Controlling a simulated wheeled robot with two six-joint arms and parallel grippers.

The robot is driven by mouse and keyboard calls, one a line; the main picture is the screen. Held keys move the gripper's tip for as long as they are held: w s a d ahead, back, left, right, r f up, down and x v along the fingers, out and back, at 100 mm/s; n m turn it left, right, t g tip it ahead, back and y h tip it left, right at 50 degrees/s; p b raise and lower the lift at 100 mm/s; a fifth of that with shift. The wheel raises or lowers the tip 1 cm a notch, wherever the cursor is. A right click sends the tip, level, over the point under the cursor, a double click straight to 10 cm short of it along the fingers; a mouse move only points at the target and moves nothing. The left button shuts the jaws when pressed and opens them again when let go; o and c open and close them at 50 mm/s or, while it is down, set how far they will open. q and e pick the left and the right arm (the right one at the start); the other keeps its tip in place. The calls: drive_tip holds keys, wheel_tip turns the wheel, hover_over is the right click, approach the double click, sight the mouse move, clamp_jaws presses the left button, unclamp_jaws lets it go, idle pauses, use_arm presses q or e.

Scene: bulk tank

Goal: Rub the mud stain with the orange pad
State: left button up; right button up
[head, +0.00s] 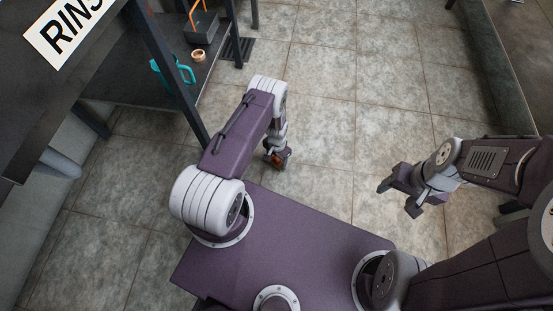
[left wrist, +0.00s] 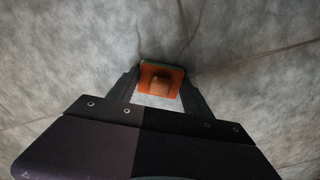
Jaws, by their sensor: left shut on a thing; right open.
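The orange pad (left wrist: 150,76) sits between the fingers of my left gripper (left wrist: 158,88) in the left wrist view, with a darker knob at its middle. My left gripper is shut on it. In the head view my left gripper (head: 277,158) points down over the floor, and a small bit of the orange pad (head: 276,160) shows there. I cannot tell whether the pad touches the floor. My right gripper (head: 398,194) is open and empty over the floor at the right. I cannot make out a mud stain in either view.
A dark shelf unit stands at the left, with a teal jug (head: 174,72), a small tan cup (head: 198,55) and a grey caddy (head: 201,28) with an orange handle on its lower shelf. A dark floor grate (head: 238,50) lies beyond. The tiled floor (head: 330,110) is open in the middle.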

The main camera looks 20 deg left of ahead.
use_arm(q)
drive_tip(key=r, duration=0.1)
drive_tip(key=r+p, duration=0.1)
drive_tip(key=r, duration=0.1)
drive_tip(key=shift+w+r+p, duration=0.15)
drive_tip(key=shift+w+p, duration=0.15)
drive_tip(key=shift+p, duration=0.1)
drive_tip(key=shift+r+p, duration=2.1)
drive_tip(key=shift+r, duration=0.45)
